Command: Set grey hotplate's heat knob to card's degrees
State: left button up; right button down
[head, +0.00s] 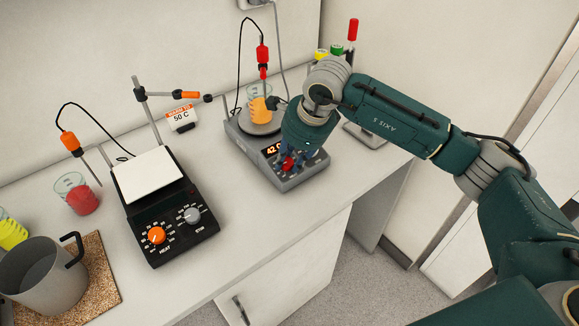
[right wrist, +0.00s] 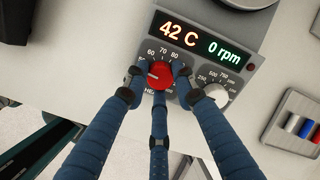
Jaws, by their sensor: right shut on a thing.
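The grey hotplate (head: 240,138) stands on the bench with a beaker of orange liquid (head: 261,108) on its plate. Its red heat knob (right wrist: 159,75) sits inside a printed scale, partly hidden by my fingers. A pale mark on the knob points left, near the 50 side of the scale. The display (right wrist: 190,36) reads 42 C and 0 rpm. The card (head: 181,118) reads 50 C. My right gripper (head: 289,160) is over the front panel, its blue fingers shut around the red knob; they also show in the right wrist view (right wrist: 157,82). My left gripper is not in view.
A black hotplate (head: 160,210) with a white top, an orange heat knob and a grey knob stands to the left. A grey speed knob (right wrist: 216,95) is close to my fingers. A metal pot (head: 45,278) sits on a cork mat at the lower left.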

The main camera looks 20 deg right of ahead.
jog(key=shift+w+r+m+b, duration=0.1)
jog(key=shift+m+b, duration=0.55)
jog(key=shift+m, duration=0.25)
jog(key=shift+r, duration=0.1)
jog(key=c, duration=1.7)
grip_release()
jog(key=shift+c, duration=0.2)
jog(key=shift+o, duration=0.3)
jog(key=shift+a, duration=0.1)
jog(key=v, duration=1.2)
